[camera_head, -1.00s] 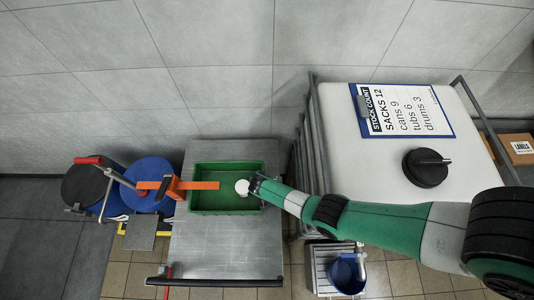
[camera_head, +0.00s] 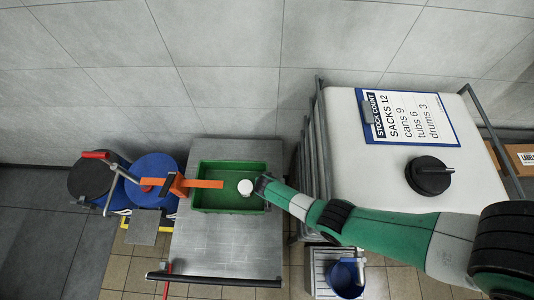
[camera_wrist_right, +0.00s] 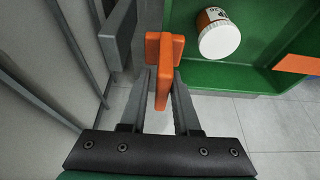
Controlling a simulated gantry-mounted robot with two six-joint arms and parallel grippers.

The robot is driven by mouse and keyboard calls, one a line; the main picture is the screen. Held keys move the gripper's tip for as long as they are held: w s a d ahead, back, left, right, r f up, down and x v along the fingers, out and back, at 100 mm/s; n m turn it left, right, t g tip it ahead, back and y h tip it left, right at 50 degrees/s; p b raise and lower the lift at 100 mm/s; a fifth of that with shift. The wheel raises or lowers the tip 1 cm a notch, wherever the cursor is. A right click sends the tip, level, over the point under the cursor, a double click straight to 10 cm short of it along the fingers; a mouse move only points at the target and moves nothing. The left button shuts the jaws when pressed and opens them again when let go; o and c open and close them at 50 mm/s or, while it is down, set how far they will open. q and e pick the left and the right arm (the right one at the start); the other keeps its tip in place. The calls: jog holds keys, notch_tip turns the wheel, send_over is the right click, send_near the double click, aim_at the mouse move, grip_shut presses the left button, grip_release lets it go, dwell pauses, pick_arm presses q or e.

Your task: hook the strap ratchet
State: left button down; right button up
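An orange strap (camera_head: 205,184) runs from the blue drum (camera_head: 155,172) at the left over the near-left rim of the green tray (camera_head: 229,207). An orange upright piece (camera_head: 178,187) stands at the tray's left edge. In the right wrist view my right gripper (camera_wrist_right: 164,88) is shut on an orange T-shaped piece (camera_wrist_right: 163,70), held beside the tray. In the head view my right gripper (camera_head: 263,184) is at the tray's right rim, and the held piece cannot be made out. Part of the strap also shows in the wrist view (camera_wrist_right: 298,64). My left gripper is not in view.
A white-lidded tub (camera_head: 245,187) sits in the tray, on a grey cart (camera_head: 225,245). A caged white tank (camera_head: 360,180) with a clipboard (camera_head: 405,115) stands at the right. A dark drum (camera_head: 95,177) and a crank handle (camera_head: 112,175) are at the left.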

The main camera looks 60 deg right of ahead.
jog(key=p+v, duration=0.4)
jog(key=v, duration=0.4)
jog(key=shift+w+r, duration=0.1)
jog(key=shift+r, duration=0.1)
jog(key=shift+v, duration=1.2)
